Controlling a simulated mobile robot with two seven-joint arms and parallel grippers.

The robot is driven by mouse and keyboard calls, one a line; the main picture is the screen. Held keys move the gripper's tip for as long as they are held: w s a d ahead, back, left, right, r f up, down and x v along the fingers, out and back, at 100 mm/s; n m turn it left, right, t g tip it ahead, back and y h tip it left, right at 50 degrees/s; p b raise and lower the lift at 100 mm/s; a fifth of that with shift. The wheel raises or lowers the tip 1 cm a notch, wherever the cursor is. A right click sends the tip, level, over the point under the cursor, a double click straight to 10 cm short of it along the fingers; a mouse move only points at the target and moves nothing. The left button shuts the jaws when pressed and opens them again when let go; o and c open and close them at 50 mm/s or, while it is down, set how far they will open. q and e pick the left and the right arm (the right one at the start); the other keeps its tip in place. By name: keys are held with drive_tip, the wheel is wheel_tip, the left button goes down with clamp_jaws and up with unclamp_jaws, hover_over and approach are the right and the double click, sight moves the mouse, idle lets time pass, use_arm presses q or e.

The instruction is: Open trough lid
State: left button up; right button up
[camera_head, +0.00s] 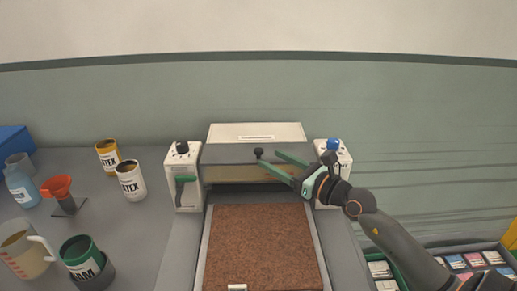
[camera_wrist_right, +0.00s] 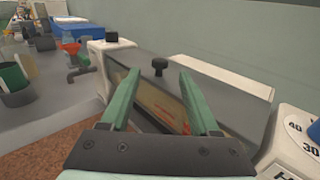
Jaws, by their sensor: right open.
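The trough lid (camera_head: 225,154) is a grey panel with a small black knob (camera_head: 258,152), set between two white end housings below a white box top. In the right wrist view the lid (camera_wrist_right: 205,85) lies ahead of the fingers, with the knob (camera_wrist_right: 160,66) just beyond and between the fingertips. My right gripper (camera_head: 268,160) is open, its green fingers pointing left around the knob's level; the right wrist view shows it (camera_wrist_right: 158,78) empty. I cannot tell whether a finger touches the knob or lid. My left gripper is not in view.
A brown mat (camera_head: 262,245) lies in front of the trough. Latex cans (camera_head: 130,180), an orange funnel (camera_head: 57,187), a measuring jug (camera_head: 22,250) and a green can (camera_head: 80,257) stand on the left table. A dial housing with a blue knob (camera_head: 333,144) stands close beside my right gripper.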

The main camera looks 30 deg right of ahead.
sight(258, 149)
drive_tip(key=shift+p+x, duration=0.35)
drive_tip(key=shift+x, duration=2.7)
clamp_jaws()
